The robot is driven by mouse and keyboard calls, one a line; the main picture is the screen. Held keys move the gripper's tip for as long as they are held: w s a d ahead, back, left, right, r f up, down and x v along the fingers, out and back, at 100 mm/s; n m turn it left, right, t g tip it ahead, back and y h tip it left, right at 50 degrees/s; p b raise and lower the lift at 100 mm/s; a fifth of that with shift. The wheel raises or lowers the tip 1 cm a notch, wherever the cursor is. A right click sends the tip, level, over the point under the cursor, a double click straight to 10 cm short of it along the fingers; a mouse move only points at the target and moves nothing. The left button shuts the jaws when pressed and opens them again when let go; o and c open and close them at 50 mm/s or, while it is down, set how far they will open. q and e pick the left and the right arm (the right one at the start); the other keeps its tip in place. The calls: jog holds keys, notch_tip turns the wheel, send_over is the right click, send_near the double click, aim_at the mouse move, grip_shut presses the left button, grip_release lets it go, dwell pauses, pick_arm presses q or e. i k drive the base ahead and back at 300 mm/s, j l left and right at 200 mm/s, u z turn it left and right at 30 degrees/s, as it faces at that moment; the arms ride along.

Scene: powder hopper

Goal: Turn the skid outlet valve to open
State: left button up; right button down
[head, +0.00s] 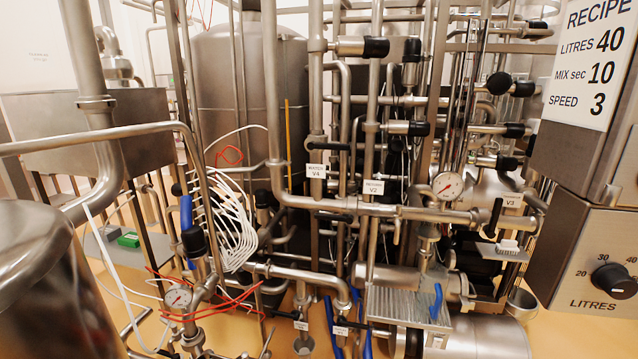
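Neither of my grippers shows in the head view. Several valves sit on the steel pipework, and I cannot tell which is the skid outlet valve. A black lever (328,146) lies roughly level above the V4 tag (316,170). Another black lever (335,217) lies near the V2 tag (373,188). A black lever (494,217) hangs steeply beside the V3 tag (512,200). Low down, a blue handle (436,301) stands upright by a ribbed plate. More blue handles (330,325) stand near small white tags (340,331), whose text is too small to read.
A recipe sign (592,65) reads litres 40, mix 10 sec, speed 3. Below it is a LITRES knob (613,281). A steel tank (250,90) stands behind. A rounded vessel (50,290) fills the lower left.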

aim_at(340, 322)
jog(key=i+z, duration=0.2)
jog(key=i, duration=0.3)
jog(key=i+j+z, duration=0.25)
jog(key=i, duration=0.2)
jog(key=l, duration=0.05)
